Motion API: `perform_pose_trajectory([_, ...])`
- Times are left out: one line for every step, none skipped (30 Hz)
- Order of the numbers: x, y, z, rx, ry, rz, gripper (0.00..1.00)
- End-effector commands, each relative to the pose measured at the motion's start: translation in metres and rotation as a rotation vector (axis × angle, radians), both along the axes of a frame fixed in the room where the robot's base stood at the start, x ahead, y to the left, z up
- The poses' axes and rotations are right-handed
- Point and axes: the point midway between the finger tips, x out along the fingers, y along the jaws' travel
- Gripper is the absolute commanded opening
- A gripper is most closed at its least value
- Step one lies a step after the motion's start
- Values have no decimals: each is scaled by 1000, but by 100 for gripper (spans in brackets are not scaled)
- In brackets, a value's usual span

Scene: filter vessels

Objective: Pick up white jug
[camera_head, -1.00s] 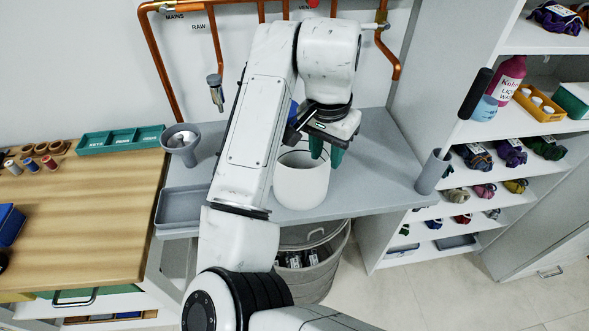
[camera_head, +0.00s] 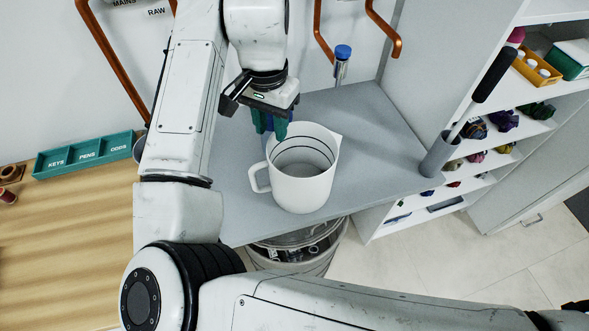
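The white jug (camera_head: 303,186) stands upright on the grey bench (camera_head: 376,152). Its handle points left and its spout points to the upper right. Dark lines ring its inside, and it looks empty. My gripper (camera_head: 270,128), with green fingertips pointing down, hangs at the jug's upper left, behind the handle side. It looks apart from the jug and nothing shows in it. The fingers overlap in this view, so the gap between them is unclear.
A grey holder (camera_head: 438,155) with a black-handled tool is at the right edge, beside shelves. A teal tray (camera_head: 84,155) lies on the wooden table at left. A bin (camera_head: 298,252) stands below the bench.

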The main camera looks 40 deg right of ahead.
Motion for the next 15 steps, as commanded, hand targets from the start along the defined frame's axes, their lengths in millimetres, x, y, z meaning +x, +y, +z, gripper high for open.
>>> perform_pose_trajectory([0,0,-7,0,2,1,34])
perform_pose_trajectory([0,0,-11,0,2,1,34])
perform_pose_trajectory([0,0,-15,0,1,1,34])
perform_pose_trajectory([0,0,-17,0,0,0,34])
perform_pose_trajectory([0,0,-19,0,0,0,34])
perform_pose_trajectory([0,0,-21,0,0,-1,34])
perform_pose_trajectory([0,0,-22,0,0,-1,34])
perform_pose_trajectory([0,1,-24,0,0,-1,34])
perform_pose_trajectory([0,1,-26,0,0,0,34])
perform_pose_trajectory([-1,2,-29,0,0,0,34])
perform_pose_trajectory([-1,3,-33,0,1,1,34])
perform_pose_trajectory([-1,4,-39,0,1,1,34])
perform_pose_trajectory([-2,4,-43,0,1,1,34])
perform_pose_trajectory([-2,5,-48,0,1,2,34])
perform_pose_trajectory([-2,6,-54,0,1,2,34])
